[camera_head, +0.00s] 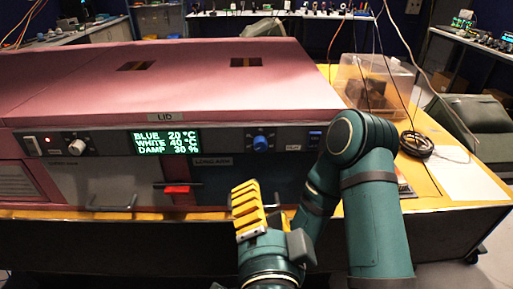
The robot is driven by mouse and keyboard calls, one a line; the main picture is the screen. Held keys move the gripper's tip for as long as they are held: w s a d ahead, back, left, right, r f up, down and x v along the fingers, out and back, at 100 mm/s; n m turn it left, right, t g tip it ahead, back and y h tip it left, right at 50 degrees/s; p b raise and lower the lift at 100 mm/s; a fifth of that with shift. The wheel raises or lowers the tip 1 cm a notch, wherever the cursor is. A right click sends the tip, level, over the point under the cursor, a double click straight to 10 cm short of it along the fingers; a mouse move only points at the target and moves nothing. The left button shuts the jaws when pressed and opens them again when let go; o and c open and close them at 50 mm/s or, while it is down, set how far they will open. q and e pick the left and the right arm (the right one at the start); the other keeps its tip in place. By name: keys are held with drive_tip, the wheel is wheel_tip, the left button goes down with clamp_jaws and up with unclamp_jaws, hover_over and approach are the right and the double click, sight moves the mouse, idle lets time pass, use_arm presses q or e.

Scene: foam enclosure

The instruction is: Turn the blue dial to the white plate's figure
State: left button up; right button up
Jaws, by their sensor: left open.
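The blue dial (261,142) is a round knob on the grey front panel of the pink machine, right of centre. The green-lit display (166,142) left of it reads BLUE 20 °C, WHITE 40 °C and DAMP 30 %. The dial is not covered. Its exact pointer angle is too small to read.
A white knob (76,147) and a small red light sit at the panel's left. A red handle (177,189) juts out below the display. A clear box (373,82) and a coiled black cable (416,145) lie on the yellow table at right. My teal arm fills the lower right.

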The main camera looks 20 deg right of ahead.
sight(261, 147)
use_arm(q)
drive_tip(key=x, duration=0.4)
drive_tip(key=r+x, duration=0.1)
drive_tip(key=x, duration=0.8)
drive_tip(key=shift+w+d+r, duration=0.2)
drive_tip(key=shift+d, duration=0.2)
drive_tip(key=shift+o, duration=0.2)
clamp_jaws()
